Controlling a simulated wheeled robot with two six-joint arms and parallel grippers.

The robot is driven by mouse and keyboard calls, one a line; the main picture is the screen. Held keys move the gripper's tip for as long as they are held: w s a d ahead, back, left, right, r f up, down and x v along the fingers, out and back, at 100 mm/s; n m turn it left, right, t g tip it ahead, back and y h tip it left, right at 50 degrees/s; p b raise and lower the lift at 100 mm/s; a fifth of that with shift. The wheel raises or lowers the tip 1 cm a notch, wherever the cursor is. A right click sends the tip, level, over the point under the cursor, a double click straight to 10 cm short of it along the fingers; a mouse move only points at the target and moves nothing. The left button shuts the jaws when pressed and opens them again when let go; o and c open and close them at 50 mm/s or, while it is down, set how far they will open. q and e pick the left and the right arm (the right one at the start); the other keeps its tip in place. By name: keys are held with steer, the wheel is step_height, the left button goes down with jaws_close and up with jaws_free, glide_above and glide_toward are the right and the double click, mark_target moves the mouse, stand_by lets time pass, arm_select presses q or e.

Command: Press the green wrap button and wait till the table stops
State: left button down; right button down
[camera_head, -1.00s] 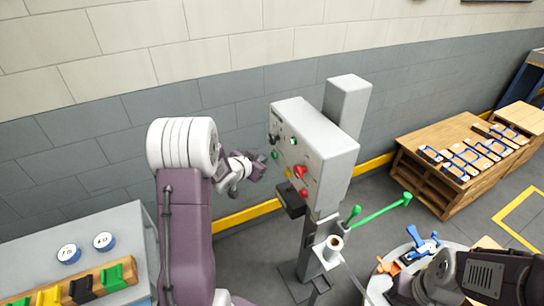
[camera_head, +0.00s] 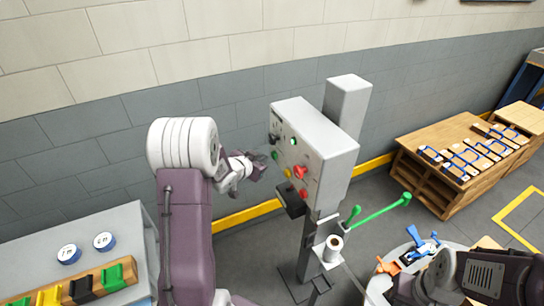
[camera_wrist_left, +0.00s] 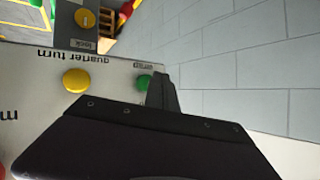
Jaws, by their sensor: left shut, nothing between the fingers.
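The green wrap button (camera_head: 275,155) is on the front of a grey control box (camera_head: 322,150) on a post. In the left wrist view the green button (camera_wrist_left: 143,82) sits beside a small label, partly hidden by my fingertip. My left gripper (camera_head: 262,164) is shut and empty, its tip close to the button; I cannot tell whether it touches. The round table (camera_head: 376,288) at lower right is partly hidden by my right arm. My right gripper (camera_head: 412,288) is dark and low over the table; its jaws are unclear.
A yellow button (camera_wrist_left: 76,80) labelled quarter turn sits close to the green one. A red knob (camera_head: 300,171) and a red button (camera_head: 304,193) are also on the box. A green bar (camera_head: 380,208) sticks out by the post. A wooden bench (camera_head: 450,150) stands at right.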

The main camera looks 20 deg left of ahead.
arm_select(q)
steer(key=shift+w+d, duration=0.25)
steer(key=shift+w, duration=0.05)
